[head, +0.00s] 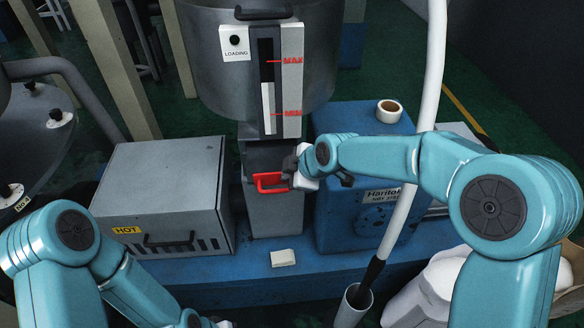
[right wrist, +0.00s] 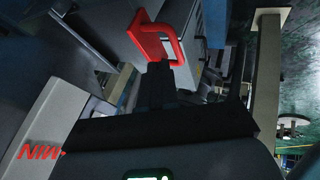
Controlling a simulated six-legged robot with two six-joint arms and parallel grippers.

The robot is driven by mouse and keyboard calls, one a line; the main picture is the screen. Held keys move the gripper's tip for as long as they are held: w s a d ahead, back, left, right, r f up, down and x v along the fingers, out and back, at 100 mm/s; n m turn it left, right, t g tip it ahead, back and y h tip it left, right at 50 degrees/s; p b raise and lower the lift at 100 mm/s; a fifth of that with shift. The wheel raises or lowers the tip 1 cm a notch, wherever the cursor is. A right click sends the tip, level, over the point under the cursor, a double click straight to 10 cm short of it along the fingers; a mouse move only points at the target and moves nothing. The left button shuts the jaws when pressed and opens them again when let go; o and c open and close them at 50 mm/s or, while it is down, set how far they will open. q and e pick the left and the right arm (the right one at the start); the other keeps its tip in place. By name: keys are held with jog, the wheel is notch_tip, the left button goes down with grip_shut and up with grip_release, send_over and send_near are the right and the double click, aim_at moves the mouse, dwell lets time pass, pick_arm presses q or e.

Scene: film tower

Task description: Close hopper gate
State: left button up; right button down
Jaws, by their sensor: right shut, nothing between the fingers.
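The hopper (head: 200,40) is a large grey drum with a level gauge marked MAX and MIN on its front. Below the gauge, the hopper gate's red handle (head: 268,188) sticks out from the grey chute (head: 275,215). The red handle also shows in the right wrist view (right wrist: 172,42), just beyond the fingertips. My right gripper (head: 289,168) is shut and empty, close to the right side of the handle. I cannot tell whether the fingers (right wrist: 157,78) touch it.
A grey box marked HOT (head: 160,185) stands left of the chute. A white hose (head: 434,70) runs down the right side. A small white block (head: 283,258) lies in front.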

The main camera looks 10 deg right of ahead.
aim_at(279, 170)
pick_arm(q)
jog(key=shift+r+p, duration=0.65)
jog(key=shift+r, duration=0.2)
pick_arm(e)
jog(key=x, duration=0.6)
jog(key=shift+f, duration=0.25)
pick_arm(q)
jog(key=shift+s+a, duration=0.1)
pick_arm(e)
jog(key=shift+w, duration=0.1)
jog(key=shift+w+b, duration=0.15)
jog(key=shift+b, duration=0.15)
jog(key=w+b, duration=0.1)
jog(key=w, duration=0.2)
jog(key=shift+w+f+b, duration=0.1)
jog(key=shift+f+b, duration=0.1)
jog(key=shift+b, duration=0.1)
jog(key=shift+w+r, duration=0.15)
jog(key=shift+w, duration=0.25)
jog(key=shift+s+r, duration=0.15)
pick_arm(q)
jog(key=shift+w+f, duration=1.1)
jog(key=shift+f, duration=0.05)
